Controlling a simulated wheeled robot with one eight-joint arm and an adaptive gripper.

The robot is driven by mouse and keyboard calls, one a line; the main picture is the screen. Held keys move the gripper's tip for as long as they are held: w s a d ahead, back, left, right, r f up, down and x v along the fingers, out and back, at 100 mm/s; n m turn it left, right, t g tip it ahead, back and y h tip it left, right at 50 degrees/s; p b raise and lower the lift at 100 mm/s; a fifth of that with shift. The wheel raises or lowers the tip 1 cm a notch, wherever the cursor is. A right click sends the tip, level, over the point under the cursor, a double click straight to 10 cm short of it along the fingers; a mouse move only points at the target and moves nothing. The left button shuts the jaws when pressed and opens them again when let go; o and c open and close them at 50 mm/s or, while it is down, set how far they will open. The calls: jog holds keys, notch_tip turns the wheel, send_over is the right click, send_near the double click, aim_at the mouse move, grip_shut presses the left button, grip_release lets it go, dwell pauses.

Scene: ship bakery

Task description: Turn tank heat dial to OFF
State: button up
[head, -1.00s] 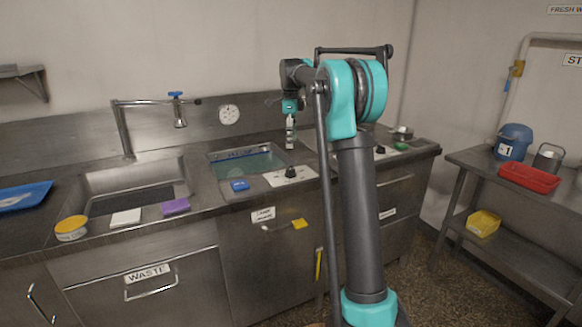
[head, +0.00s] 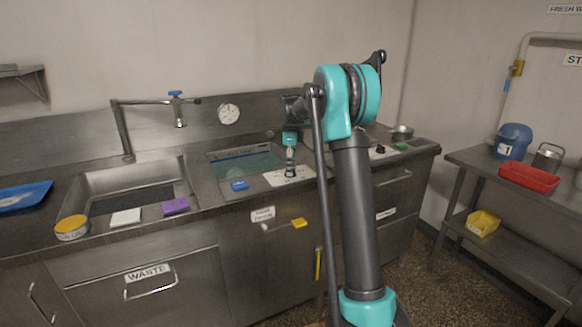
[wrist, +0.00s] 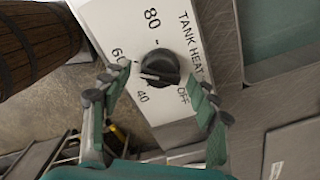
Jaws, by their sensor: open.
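The tank heat dial (wrist: 160,67) is a round black knob on a white panel (wrist: 205,30) marked 80, 60, 40 and OFF. A pale line on the knob appears to point left, between 60 and 40; the exact setting is hard to tell. My gripper (wrist: 160,88) is open, with one finger to each side of the knob in the wrist view and apart from it. In the head view my gripper (head: 290,168) is over the white panel (head: 279,181) and hides most of the dial.
The water tank (head: 245,163) lies behind and left of the panel, with a blue block (head: 239,185) at its front edge. A second black knob (head: 380,149) is farther right, beyond my arm. A sink (head: 130,185) stands left.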

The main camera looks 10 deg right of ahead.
jog(key=shift+c, duration=0.4)
jog(key=c, duration=1.1)
